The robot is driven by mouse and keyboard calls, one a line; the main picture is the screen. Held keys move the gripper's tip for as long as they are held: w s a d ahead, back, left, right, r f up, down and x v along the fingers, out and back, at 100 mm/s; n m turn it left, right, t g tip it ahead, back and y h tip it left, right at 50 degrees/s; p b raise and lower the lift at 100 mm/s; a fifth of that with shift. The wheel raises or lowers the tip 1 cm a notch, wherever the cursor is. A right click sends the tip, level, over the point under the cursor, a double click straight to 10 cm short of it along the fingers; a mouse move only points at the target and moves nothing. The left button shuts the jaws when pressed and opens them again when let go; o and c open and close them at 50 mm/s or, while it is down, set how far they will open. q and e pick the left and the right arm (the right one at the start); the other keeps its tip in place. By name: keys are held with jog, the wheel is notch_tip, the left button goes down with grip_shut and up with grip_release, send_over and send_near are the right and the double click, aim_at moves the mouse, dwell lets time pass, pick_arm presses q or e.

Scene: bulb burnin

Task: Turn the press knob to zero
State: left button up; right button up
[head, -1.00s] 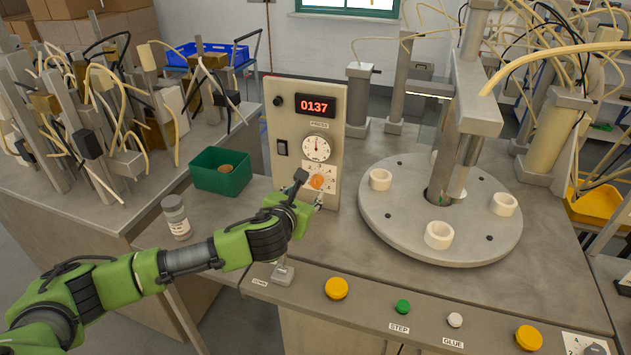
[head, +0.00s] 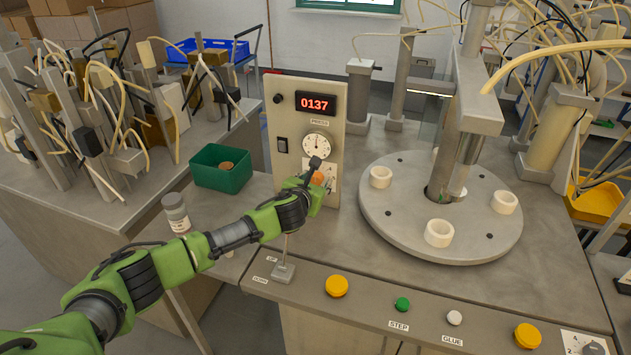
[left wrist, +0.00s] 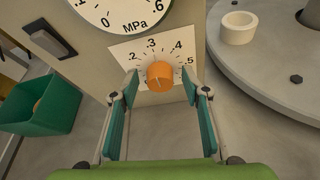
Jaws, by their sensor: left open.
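The press knob (left wrist: 160,76) is orange and sits on a white dial plate (left wrist: 178,44) marked with numbers such as .2, .3, .4 and .5. In the left wrist view its mark seems to be at the lower left, but I cannot read the exact setting. My left gripper (left wrist: 158,92) is open, with one finger on each side of the knob and gaps between. In the head view the knob (head: 318,178) is partly hidden by my left gripper (head: 325,180). The press panel (head: 333,130) is beige, with a red 0137 display (head: 316,103) and a round gauge (head: 317,145). My right gripper is not in view.
A round turntable (head: 400,235) with white rings is at the right. Yellow buttons (head: 337,286) and a small lever (head: 283,271) are on the front ledge.

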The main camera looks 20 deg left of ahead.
pick_arm(q)
jog(key=c, duration=1.1)
jog(key=shift+o, duration=0.2)
